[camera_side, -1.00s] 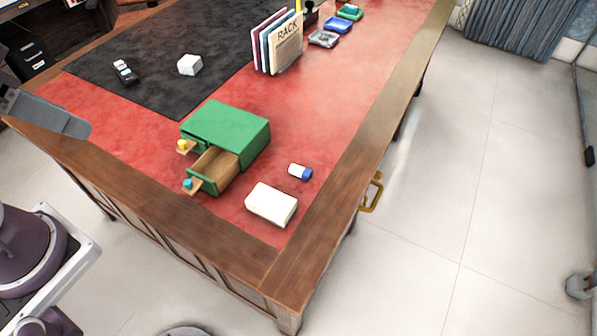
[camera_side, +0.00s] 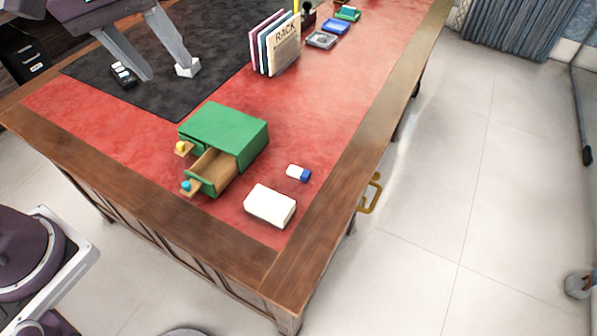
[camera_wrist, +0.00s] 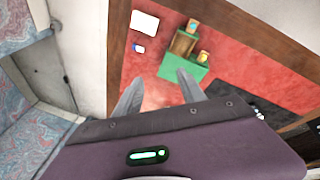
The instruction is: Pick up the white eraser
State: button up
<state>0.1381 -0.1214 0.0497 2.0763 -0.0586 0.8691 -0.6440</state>
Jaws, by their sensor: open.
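A small white eraser with a blue end (camera_side: 298,173) lies on the red desk top near the right edge; it also shows in the wrist view (camera_wrist: 138,48). My gripper (camera_side: 166,72) is at the upper left in the side view, its two fingers spread with nothing seen between them. It is well apart from the blue-ended eraser. The fingers also show in the wrist view (camera_wrist: 159,77). A small white block (camera_side: 187,70) on the dark mat is partly covered by one finger; I cannot tell whether they touch. I cannot make that block out in the wrist view.
A green drawer box (camera_side: 230,130) with an open drawer stands between my gripper and the eraser. A larger white box (camera_side: 270,206) lies close to the eraser.

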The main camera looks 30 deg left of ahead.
jog(key=w+d+f+n+g, duration=0.2)
jog(key=w+d+f+n, duration=0.3)
jog(key=w+f, duration=0.45)
jog(key=n+g, duration=0.1)
jog(key=n, duration=0.5)
send_near(299, 171)
jog(key=shift+s+d+f+y, duration=0.15)
jog(key=shift+s+y, duration=0.05)
jog(key=shift+y, duration=0.2)
jog(key=shift+n, duration=0.4)
jog(key=f, duration=0.8)
jog(key=shift+w+d+f, duration=0.1)
jog(key=shift+w, duration=0.25)
grip_shut()
